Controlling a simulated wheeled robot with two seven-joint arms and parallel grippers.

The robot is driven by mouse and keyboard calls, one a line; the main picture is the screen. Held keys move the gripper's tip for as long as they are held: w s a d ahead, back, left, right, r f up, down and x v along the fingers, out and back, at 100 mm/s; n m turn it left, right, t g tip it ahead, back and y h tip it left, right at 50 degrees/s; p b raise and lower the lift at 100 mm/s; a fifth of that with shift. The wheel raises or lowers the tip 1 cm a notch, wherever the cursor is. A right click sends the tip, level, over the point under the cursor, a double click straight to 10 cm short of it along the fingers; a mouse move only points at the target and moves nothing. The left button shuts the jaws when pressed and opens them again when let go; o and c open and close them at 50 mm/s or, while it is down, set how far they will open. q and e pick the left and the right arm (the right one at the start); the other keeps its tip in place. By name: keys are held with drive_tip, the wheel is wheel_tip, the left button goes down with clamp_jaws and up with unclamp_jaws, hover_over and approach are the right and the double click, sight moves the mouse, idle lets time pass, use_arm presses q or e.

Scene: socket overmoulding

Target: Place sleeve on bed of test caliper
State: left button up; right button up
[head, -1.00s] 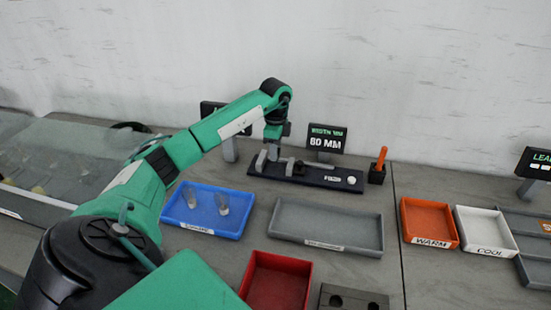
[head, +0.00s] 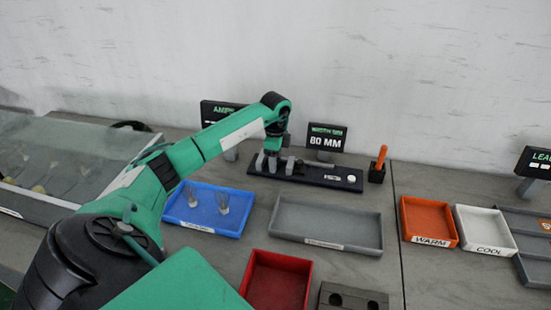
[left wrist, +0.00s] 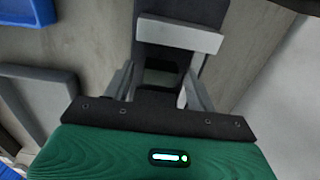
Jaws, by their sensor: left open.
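The test caliper (head: 325,177) is a long dark bed with grey jaw blocks, lying at the back of the bench. My left gripper (head: 271,164) is over its left end, pointing down, and hides part of the bed. In the left wrist view my left gripper (left wrist: 160,88) has its two grey fingers apart, astride the dark caliper bed. A light grey block (left wrist: 180,35) of the caliper lies just beyond the fingers. I cannot make out a sleeve between the fingers. My right gripper is not in view.
An "80 MM" display (head: 326,138) stands behind the caliper. A black holder with an orange-handled tool (head: 378,165) is at its right. In front are a grey tray (head: 325,243), a red tray (head: 277,256), orange (head: 430,241) and white (head: 488,247) trays.

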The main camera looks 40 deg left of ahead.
use_arm(q)
drive_tip(key=shift+r, duration=0.1)
drive_tip(key=shift+r, duration=0.2)
wheel_tip(320, 180, up, 4)
drive_tip(key=shift+r, duration=0.2)
wheel_tip(320, 180, up, 7)
drive_tip(key=b, duration=0.1)
drive_tip(key=shift+r, duration=0.2)
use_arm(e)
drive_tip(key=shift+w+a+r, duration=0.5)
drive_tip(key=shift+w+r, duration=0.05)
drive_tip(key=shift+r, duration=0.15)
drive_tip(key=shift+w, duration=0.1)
